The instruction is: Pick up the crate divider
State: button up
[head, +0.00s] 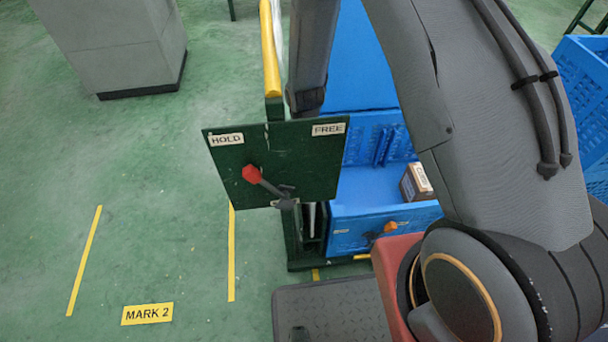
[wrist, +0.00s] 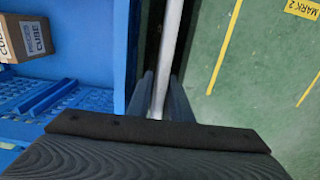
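A thin pale upright strip, which looks like the divider's edge (wrist: 172,35), runs beside the blue crate in the wrist view. My gripper (wrist: 162,85) has its two dark fingers on either side of this strip, close to it. I cannot tell whether they press on it or leave a gap. In the head view my gripper is hidden behind the green board, below the end of my arm. A pale strip, perhaps the same divider (head: 313,220), shows below the board in a dark slot. The blue crate (head: 380,214) is to its right.
The green board (head: 323,168) carries HOLD and FREE labels and a red-knobbed lever (head: 252,175). A cardboard box (head: 416,183) sits in the crate and also shows in the wrist view (wrist: 28,38). Yellow lines and a MARK 2 label (head: 147,314) lie on clear green floor at left.

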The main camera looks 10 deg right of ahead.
jog(key=shift+f, duration=0.3)
grip_shut()
dwell(1.2)
